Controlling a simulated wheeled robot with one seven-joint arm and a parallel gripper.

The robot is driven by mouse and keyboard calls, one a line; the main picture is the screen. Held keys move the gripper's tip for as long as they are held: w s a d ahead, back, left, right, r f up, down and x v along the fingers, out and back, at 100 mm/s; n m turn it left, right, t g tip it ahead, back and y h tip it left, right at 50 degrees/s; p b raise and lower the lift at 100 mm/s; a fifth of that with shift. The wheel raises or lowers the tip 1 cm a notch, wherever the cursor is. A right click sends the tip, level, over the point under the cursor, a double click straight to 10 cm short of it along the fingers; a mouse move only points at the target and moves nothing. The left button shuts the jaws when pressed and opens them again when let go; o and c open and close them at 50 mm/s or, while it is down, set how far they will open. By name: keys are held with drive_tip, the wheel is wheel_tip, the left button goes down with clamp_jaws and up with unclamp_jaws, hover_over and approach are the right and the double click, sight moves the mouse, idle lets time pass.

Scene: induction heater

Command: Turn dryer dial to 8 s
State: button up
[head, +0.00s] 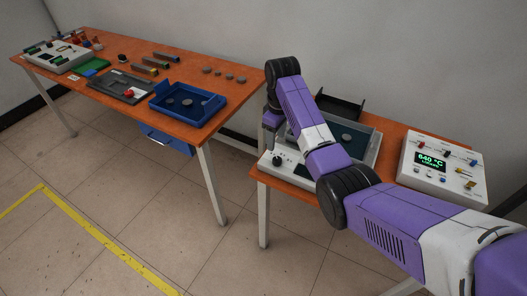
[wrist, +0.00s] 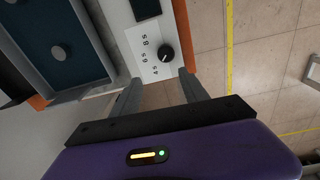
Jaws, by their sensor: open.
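The dryer dial (wrist: 166,54) is a round black knob on a white panel (wrist: 150,74), beside the printed marks 4 s, 6 s and 8 s. Its pointer is too small to read surely. In the head view the dial (head: 278,160) sits at the left front corner of the dryer, below my gripper (head: 270,127). In the wrist view my gripper (wrist: 158,80) is open and empty. Its two fingers point toward the dial from below in the picture, and the dial lies just beyond the tips, nearer the right finger.
The dryer's recessed tray (wrist: 97,72) holds a round grey piece. A heater unit (head: 443,170) with a display reading 640 °C stands right of my arm. A separate orange table (head: 137,68) with a blue tray (head: 187,104) stands left, across a gap.

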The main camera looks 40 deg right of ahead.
sight(277, 159)
drive_tip(key=shift+s+a+n+g, duration=0.15)
drive_tip(key=shift+s+a+g, duration=0.05)
drive_tip(key=shift+s, duration=0.3)
drive_tip(key=shift+s+a+n+g, duration=0.15)
drive_tip(key=shift+s+a+g, duration=0.05)
drive_tip(key=shift+s, duration=0.25)
drive_tip(key=shift+f, duration=3.9)
clamp_jaws()
